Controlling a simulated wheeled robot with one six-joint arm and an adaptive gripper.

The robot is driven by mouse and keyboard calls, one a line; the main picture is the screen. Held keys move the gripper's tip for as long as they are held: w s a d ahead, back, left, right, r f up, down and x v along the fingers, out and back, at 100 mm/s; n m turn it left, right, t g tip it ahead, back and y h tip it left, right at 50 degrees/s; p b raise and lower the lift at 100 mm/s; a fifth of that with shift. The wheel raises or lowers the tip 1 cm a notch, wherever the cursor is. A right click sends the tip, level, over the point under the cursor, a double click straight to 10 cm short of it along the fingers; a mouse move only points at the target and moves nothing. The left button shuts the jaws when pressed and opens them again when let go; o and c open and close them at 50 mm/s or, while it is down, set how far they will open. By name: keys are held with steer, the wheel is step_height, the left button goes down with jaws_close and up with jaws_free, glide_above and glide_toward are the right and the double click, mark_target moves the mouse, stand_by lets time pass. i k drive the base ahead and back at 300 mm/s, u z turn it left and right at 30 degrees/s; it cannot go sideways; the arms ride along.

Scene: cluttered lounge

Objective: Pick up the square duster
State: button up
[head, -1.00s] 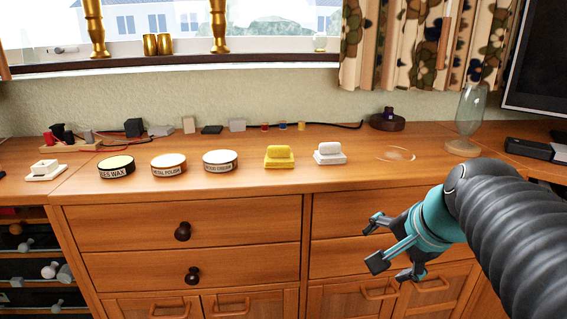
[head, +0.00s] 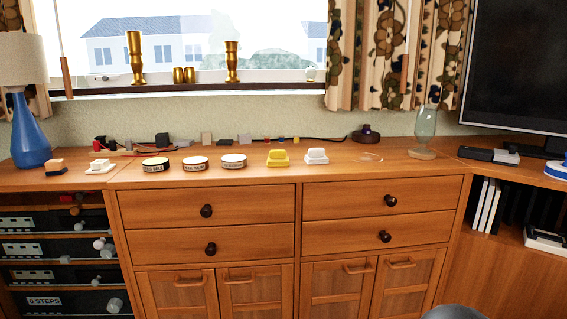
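Several small blocks with raised grips stand on the wooden sideboard top (head: 340,173). A yellow one (head: 278,159) and a white one (head: 316,157) stand side by side right of the middle. Another white one (head: 101,167) and a tan-and-dark one (head: 56,168) stand at the left. I cannot tell which of them is the square duster. All stand apart from one another. My gripper is out of view; only a dark rounded piece of my arm shows at the bottom edge.
Three round tins, one a metal polish tin (head: 195,164), stand left of the yellow block. A glass vase (head: 425,128) and a clear dish (head: 369,157) stand to the right. A blue lamp (head: 30,135) and a dark screen (head: 520,65) flank the top. Cables and small boxes lie behind.

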mark_target(276, 158)
steer(key=z, duration=0.45)
steer(key=i, duration=0.6)
steer(key=z, duration=0.25)
